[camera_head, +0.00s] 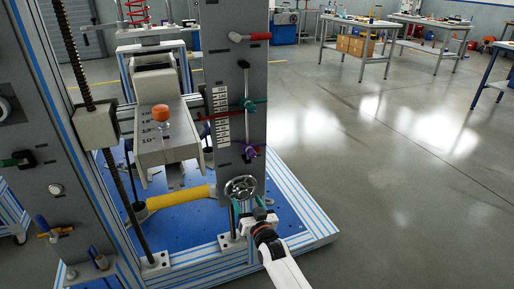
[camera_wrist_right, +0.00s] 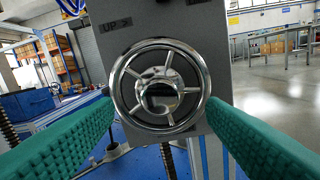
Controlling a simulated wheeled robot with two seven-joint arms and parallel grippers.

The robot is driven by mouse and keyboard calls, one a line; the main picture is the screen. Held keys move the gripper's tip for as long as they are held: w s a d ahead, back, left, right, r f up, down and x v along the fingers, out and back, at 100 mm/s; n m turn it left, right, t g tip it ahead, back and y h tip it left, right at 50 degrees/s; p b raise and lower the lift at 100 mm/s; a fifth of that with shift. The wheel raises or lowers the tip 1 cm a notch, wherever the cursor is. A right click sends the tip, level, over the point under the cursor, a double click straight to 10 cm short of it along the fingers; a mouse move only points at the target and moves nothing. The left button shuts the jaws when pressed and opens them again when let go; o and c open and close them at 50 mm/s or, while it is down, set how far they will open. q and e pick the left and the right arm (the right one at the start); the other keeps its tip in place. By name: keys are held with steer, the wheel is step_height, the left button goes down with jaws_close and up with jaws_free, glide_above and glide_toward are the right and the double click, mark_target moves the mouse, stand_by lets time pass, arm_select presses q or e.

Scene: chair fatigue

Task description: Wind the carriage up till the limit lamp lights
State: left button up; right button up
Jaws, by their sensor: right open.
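The chrome handwheel (camera_head: 241,187) is low on the front of a grey upright panel. In the right wrist view the spoked handwheel (camera_wrist_right: 159,88) faces me, with an "UP" arrow label (camera_wrist_right: 115,24) above it. My right gripper (camera_head: 254,203) is open just in front of the wheel. Its teal fingers (camera_wrist_right: 158,108) stand on either side of the rim, with nothing gripped. The grey carriage (camera_head: 170,143) hangs between the uprights, with an orange dome (camera_head: 161,113) on it. I cannot tell which part is the limit lamp. My left gripper is out of view.
A scale strip (camera_head: 221,115) and levers with red, teal and purple parts are on the panel above the wheel. A threaded rod (camera_head: 75,55) runs up the left upright. A yellow bar (camera_head: 178,198) lies over the blue base. Open floor (camera_head: 390,180) extends right.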

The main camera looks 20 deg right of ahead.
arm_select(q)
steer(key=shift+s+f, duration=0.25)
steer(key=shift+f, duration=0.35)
arm_select(e)
steer(key=shift+n, duration=1)
steer(key=shift+n, duration=0.9)
steer(key=shift+n+p, duration=0.3)
steer(key=shift+n, duration=2)
steer(key=shift+d+n, duration=0.1)
steer(key=shift+n, duration=0.9)
